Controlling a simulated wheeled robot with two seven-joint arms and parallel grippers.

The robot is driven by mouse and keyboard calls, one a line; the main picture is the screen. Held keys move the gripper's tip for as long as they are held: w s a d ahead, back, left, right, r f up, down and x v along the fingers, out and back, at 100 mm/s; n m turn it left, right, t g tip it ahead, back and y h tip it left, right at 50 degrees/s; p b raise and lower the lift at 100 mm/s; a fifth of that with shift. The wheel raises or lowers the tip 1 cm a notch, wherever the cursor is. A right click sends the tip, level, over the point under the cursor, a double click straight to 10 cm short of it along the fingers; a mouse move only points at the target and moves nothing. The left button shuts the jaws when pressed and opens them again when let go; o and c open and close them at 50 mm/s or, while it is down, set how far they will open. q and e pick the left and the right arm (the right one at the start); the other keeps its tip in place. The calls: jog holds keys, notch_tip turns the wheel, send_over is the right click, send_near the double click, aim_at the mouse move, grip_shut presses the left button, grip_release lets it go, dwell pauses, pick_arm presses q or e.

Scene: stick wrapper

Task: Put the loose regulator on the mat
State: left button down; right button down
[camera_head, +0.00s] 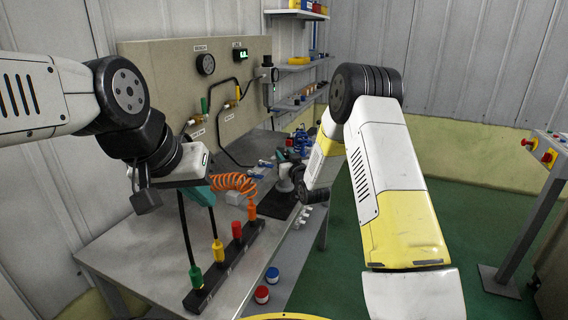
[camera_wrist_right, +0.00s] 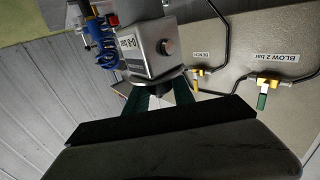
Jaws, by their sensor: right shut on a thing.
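My right gripper (camera_wrist_right: 163,92) is shut on the loose regulator (camera_wrist_right: 152,48), a grey block with a "0-8 bar" label and a dark round knob. In the head view my right gripper (camera_head: 281,157) is small and partly hidden by its own wrist, near the far end of the dark mat (camera_head: 270,209). The mat lies on the grey bench. The gap between regulator and mat cannot be judged. My left gripper (camera_head: 203,195) is over the left part of the bench; its teal fingertips are partly hidden, so its opening is unclear.
A dark rail (camera_head: 228,262) with colored fittings stands at the bench front. An orange coiled hose (camera_head: 235,183) lies left of the mat. A blue coil (camera_wrist_right: 101,42) is beside the regulator. A panel (camera_head: 165,85) with gauge and hoses stands behind. Red and blue caps (camera_head: 262,294) sit near the front edge.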

jog(key=shift+w+a, duration=0.2)
jog(key=shift+w, duration=0.4)
jog(key=shift+s+f, duration=0.1)
jog(key=shift+f, duration=1.6)
jog(key=shift+f, duration=0.15)
jog(key=c, duration=1.1)
grip_release()
